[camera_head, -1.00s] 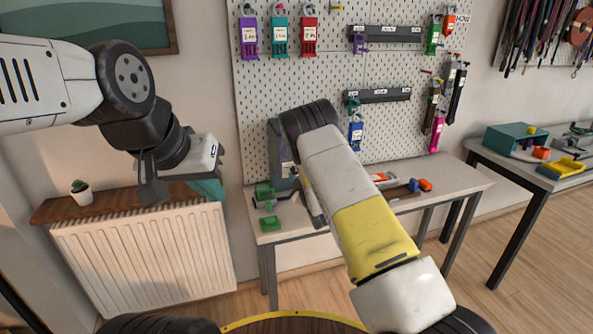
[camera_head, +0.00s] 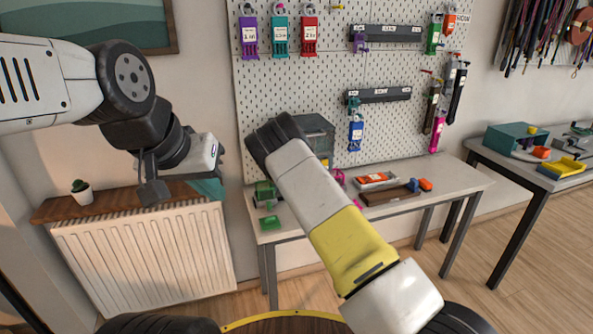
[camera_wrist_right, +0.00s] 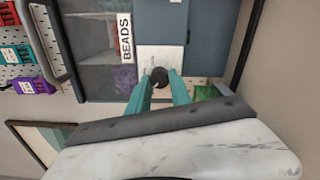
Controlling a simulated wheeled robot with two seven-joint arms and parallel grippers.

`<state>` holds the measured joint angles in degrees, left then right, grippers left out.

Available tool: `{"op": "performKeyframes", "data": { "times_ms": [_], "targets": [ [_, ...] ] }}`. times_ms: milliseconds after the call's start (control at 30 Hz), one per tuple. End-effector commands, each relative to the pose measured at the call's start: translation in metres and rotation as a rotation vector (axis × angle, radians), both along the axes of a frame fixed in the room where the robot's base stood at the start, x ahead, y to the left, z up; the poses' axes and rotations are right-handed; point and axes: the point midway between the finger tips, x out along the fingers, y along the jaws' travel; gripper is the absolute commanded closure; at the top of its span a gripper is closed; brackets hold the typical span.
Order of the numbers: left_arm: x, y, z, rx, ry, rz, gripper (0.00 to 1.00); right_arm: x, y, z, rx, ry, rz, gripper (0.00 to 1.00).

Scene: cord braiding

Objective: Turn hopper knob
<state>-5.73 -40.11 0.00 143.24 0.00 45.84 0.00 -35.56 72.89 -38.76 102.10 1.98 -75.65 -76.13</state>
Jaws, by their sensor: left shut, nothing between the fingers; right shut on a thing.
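The hopper is a grey-blue box (camera_head: 318,130) on the workbench, partly hidden behind my right arm in the head view. In the right wrist view its front (camera_wrist_right: 110,50) has a clear window and a "BEADS" label. A round black knob (camera_wrist_right: 159,76) sits by a pale plate (camera_wrist_right: 163,55) on it. The teal fingers of my right gripper (camera_wrist_right: 164,84) are shut on the knob. My right gripper is hidden in the head view. My left gripper (camera_head: 210,188) is shut and empty, raised in front of the radiator shelf, away from the hopper.
The workbench (camera_head: 455,182) also bears a green device (camera_head: 265,192), a pink part (camera_head: 338,176) and a brown tray (camera_head: 390,195). A pegboard (camera_head: 310,75) with hanging tags stands behind it. A side table (camera_head: 500,155) is at the right.

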Motion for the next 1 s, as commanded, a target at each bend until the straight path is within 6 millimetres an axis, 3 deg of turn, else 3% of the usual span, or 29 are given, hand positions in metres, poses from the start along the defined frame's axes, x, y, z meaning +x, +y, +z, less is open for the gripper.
{"op": "performKeyframes", "data": {
  "times_ms": [400, 967, 1000],
  "targets": [
    [0.0000, 0.0000, 0.0000, 0.000, 0.000, 0.000, 1.00, -0.0007, 0.0005, -0.0021, -0.192, -0.059, 0.002, 1.00],
    [0.0000, 0.0000, 0.0000, 0.000, 0.000, 0.000, 1.00, -0.0008, 0.0003, -0.0027, -0.223, -0.068, 0.002, 1.00],
    [0.0000, 0.0000, 0.0000, 0.000, 0.000, 0.000, 1.00, -0.0008, 0.0003, -0.0027, -0.223, -0.068, 0.002, 0.73]
  ]
}}
